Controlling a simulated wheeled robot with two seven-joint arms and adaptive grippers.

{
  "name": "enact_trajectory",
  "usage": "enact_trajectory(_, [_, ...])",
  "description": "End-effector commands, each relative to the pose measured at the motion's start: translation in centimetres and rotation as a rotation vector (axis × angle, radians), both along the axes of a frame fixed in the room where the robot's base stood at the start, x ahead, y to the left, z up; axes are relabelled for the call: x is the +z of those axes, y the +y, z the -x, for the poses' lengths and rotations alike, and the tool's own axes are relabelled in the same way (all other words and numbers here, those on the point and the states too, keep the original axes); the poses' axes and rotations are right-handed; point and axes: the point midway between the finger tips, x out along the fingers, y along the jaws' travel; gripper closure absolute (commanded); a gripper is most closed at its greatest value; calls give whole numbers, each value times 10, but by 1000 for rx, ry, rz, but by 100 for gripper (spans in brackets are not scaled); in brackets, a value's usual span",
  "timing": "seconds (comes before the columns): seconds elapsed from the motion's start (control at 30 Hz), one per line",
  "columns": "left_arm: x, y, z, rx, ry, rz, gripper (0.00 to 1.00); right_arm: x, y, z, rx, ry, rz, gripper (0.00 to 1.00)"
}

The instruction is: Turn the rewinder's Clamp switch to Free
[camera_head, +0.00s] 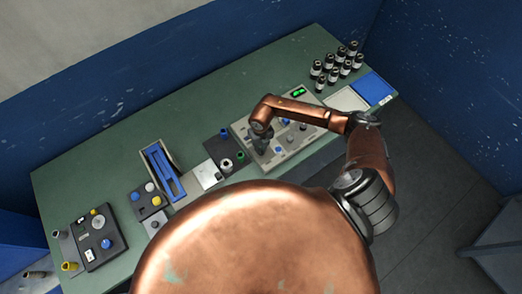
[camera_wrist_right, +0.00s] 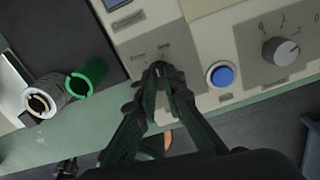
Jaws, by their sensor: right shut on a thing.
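The rewinder is a beige panel unit (camera_head: 310,106) at the right half of the green bench. My right gripper (camera_head: 262,142) points down at its front left part. In the wrist view my right gripper (camera_wrist_right: 160,70) is shut on a small dark switch knob, on a grey label plate (camera_wrist_right: 147,45) with two short labels above it. The fingertips hide nearly all of the knob, so I cannot tell which label it points to. My left gripper is not in view.
A blue push button (camera_wrist_right: 221,75) and a grey rotary dial (camera_wrist_right: 280,50) sit to the right of the fingers. A green roll (camera_wrist_right: 89,74) and a white roll (camera_wrist_right: 42,97) lie to the left. Several dark bottles (camera_head: 340,65) and a blue tray (camera_head: 374,88) stand at the bench's right end.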

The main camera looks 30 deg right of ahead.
Motion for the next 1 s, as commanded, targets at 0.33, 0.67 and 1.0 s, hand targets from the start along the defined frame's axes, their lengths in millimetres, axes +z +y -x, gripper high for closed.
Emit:
enact_trajectory(0.33, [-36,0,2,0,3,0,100,-3,-1,-1,324,-1,3,100])
enact_trajectory(0.67, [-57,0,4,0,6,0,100,-2,-1,-1,552,-1,2,100])
enact_trajectory(1.0, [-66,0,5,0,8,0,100,0,-1,0,655,0,2,100])
